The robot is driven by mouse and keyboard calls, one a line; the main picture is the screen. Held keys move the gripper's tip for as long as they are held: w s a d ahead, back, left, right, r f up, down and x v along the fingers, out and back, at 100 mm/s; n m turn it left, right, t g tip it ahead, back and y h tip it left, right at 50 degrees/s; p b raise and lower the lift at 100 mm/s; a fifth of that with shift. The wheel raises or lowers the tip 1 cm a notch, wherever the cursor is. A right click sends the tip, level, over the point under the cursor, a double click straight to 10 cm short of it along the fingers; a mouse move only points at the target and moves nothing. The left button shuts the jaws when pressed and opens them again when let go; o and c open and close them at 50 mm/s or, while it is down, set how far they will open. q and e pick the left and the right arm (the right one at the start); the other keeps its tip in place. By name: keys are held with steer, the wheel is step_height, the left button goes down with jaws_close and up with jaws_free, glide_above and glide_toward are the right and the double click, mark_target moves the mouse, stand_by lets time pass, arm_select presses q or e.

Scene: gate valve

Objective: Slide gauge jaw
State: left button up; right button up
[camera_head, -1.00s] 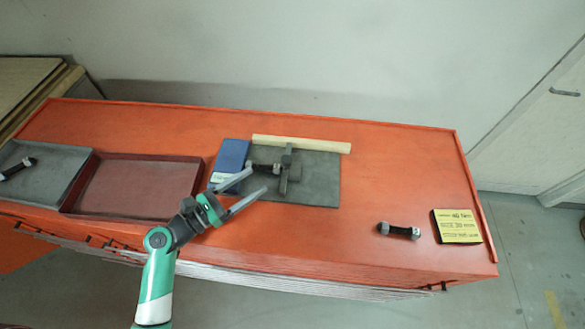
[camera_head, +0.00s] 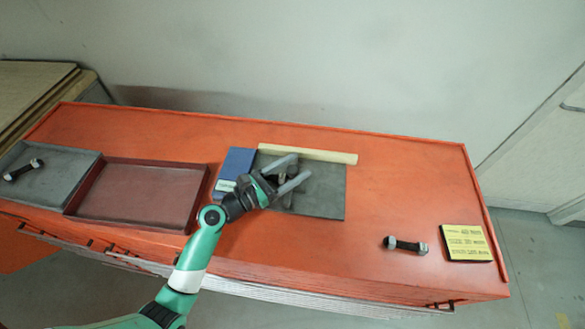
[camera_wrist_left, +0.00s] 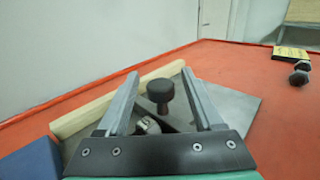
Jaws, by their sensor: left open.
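The dark grey gauge (camera_head: 284,173) lies on the grey mat (camera_head: 325,195) and is partly hidden by my left gripper in the head view. In the left wrist view a dark round knob (camera_wrist_left: 160,91) stands up between the fingers, with a light metal bolt end (camera_wrist_left: 147,126) nearer the palm. My left gripper (camera_head: 302,165) is open over the gauge; its fingers (camera_wrist_left: 160,73) lie on either side of the knob, with gaps visible. Contact with the gauge cannot be told. My right gripper is not in view.
A wooden bar (camera_head: 308,155) lies along the mat's back edge, a blue block (camera_head: 235,165) at its left. Red (camera_head: 140,190) and grey trays (camera_head: 68,168) stand further left. A bolt (camera_head: 405,245) and yellow card (camera_head: 466,243) lie at right. The bench top between is clear.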

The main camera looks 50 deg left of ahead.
arm_select(q)
jaws_close()
stand_by(1.3)
